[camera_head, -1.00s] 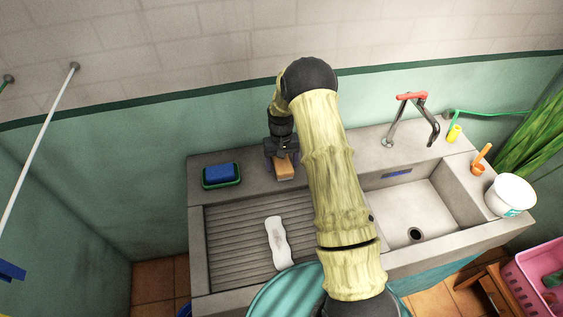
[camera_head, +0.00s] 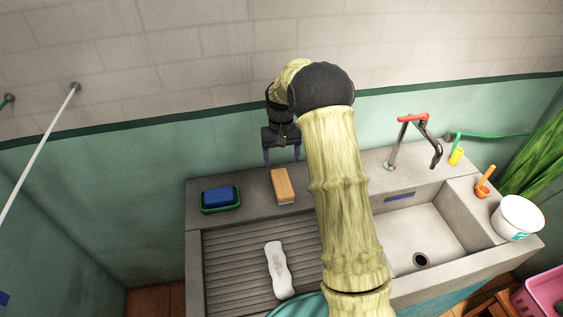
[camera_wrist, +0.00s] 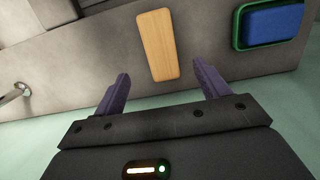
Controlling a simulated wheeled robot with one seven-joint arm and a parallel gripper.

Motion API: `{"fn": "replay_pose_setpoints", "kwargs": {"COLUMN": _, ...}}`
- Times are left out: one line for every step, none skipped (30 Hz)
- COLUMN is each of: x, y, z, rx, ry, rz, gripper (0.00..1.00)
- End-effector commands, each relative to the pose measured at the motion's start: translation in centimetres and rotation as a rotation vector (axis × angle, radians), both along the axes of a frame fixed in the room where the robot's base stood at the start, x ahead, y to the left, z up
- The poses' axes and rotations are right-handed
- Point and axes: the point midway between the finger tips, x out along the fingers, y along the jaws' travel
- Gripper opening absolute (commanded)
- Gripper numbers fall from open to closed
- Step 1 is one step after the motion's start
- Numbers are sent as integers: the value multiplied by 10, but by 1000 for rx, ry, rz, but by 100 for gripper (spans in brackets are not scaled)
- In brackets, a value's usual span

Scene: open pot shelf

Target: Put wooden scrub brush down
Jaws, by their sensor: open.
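The wooden scrub brush (camera_head: 282,185) lies on the concrete ledge at the back of the sink, its tan wooden back facing up. In the wrist view the brush (camera_wrist: 157,45) lies ahead of the fingertips, clear of both. My gripper (camera_head: 282,163) is open and empty, raised above and behind the brush near the green wall. Its two dark fingers also show spread apart in the wrist view (camera_wrist: 160,70). The bristle side of the brush is mostly hidden.
A blue sponge (camera_head: 220,195) in a green dish (camera_head: 221,208) sits left of the brush. A white long object (camera_head: 278,270) lies on the ribbed washboard (camera_head: 228,262). The faucet (camera_head: 405,140), a yellow bottle (camera_head: 456,156) and a white bucket (camera_head: 518,217) are at the right.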

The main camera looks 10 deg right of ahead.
Motion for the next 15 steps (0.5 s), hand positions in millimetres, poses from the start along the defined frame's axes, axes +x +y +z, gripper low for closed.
{"fn": "replay_pose_setpoints", "kwargs": {"x": 0, "y": 0, "z": 0, "rx": 0, "ry": 0, "rz": 0, "gripper": 74}}
{"fn": "replay_pose_setpoints", "kwargs": {"x": 0, "y": 0, "z": 0, "rx": 0, "ry": 0, "rz": 0, "gripper": 74}}
{"fn": "replay_pose_setpoints", "kwargs": {"x": 0, "y": 0, "z": 0, "rx": 0, "ry": 0, "rz": 0, "gripper": 74}}
{"fn": "replay_pose_setpoints", "kwargs": {"x": 0, "y": 0, "z": 0, "rx": 0, "ry": 0, "rz": 0, "gripper": 74}}
{"fn": "replay_pose_setpoints", "kwargs": {"x": 0, "y": 0, "z": 0, "rx": 0, "ry": 0, "rz": 0, "gripper": 74}}
{"fn": "replay_pose_setpoints", "kwargs": {"x": 0, "y": 0, "z": 0, "rx": 0, "ry": 0, "rz": 0, "gripper": 74}}
{"fn": "replay_pose_setpoints", "kwargs": {"x": 0, "y": 0, "z": 0, "rx": 0, "ry": 0, "rz": 0, "gripper": 74}}
{"fn": "replay_pose_setpoints", "kwargs": {"x": 0, "y": 0, "z": 0, "rx": 0, "ry": 0, "rz": 0, "gripper": 74}}
{"fn": "replay_pose_setpoints", "kwargs": {"x": 0, "y": 0, "z": 0, "rx": 0, "ry": 0, "rz": 0, "gripper": 74}}
{"fn": "replay_pose_setpoints", "kwargs": {"x": 0, "y": 0, "z": 0, "rx": 0, "ry": -1, "rz": 0, "gripper": 74}}
{"fn": "replay_pose_setpoints", "kwargs": {"x": 0, "y": 0, "z": 0, "rx": 0, "ry": -1, "rz": 0, "gripper": 74}}
{"fn": "replay_pose_setpoints", "kwargs": {"x": 0, "y": 0, "z": 0, "rx": 0, "ry": -1, "rz": 0, "gripper": 74}}
{"fn": "replay_pose_setpoints", "kwargs": {"x": -1, "y": 0, "z": 1, "rx": 0, "ry": -2, "rz": 0, "gripper": 74}}
{"fn": "replay_pose_setpoints", "kwargs": {"x": -2, "y": 0, "z": 2, "rx": 0, "ry": -5, "rz": 0, "gripper": 74}}
{"fn": "replay_pose_setpoints", "kwargs": {"x": -4, "y": 0, "z": 4, "rx": -1, "ry": -9, "rz": 1, "gripper": 74}}
